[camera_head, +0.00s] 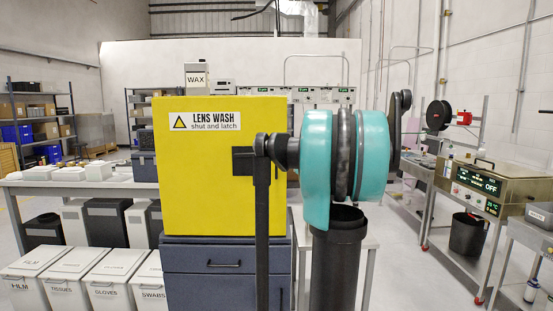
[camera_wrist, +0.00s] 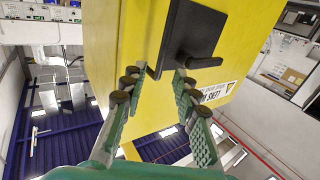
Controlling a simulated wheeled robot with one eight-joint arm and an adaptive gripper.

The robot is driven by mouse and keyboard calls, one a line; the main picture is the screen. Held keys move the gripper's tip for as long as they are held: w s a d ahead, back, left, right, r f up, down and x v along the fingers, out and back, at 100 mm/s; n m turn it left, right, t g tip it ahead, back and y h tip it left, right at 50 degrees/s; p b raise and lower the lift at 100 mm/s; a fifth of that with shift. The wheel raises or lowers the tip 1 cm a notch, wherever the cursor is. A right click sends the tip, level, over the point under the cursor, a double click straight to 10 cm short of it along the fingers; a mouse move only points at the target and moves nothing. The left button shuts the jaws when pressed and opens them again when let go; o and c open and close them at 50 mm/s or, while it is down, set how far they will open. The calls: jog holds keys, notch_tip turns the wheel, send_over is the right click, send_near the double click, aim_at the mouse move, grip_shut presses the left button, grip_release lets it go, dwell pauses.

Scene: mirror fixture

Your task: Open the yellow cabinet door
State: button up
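The yellow cabinet (camera_head: 200,210) stands in the middle of the head view, with a "LENS WASH shut and latch" label (camera_head: 208,121) on its front. The front looks flush, with no gap that I can see. A black handle (camera_head: 242,160) is at its right side, partly hidden by my arm. In the wrist view the black handle (camera_wrist: 192,38) is a plate with a lever on the yellow face. My gripper (camera_wrist: 155,80) is open, its two green-padded fingers pointing at the handle.
The cabinet rests on a blue drawer unit (camera_head: 215,260). White lidded bins (camera_head: 110,268) stand at the lower left. A steel bench with a heated bath (camera_head: 485,180) is further right.

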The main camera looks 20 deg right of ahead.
jog(key=x, duration=0.7)
jog(key=shift+c, duration=0.5)
grip_shut()
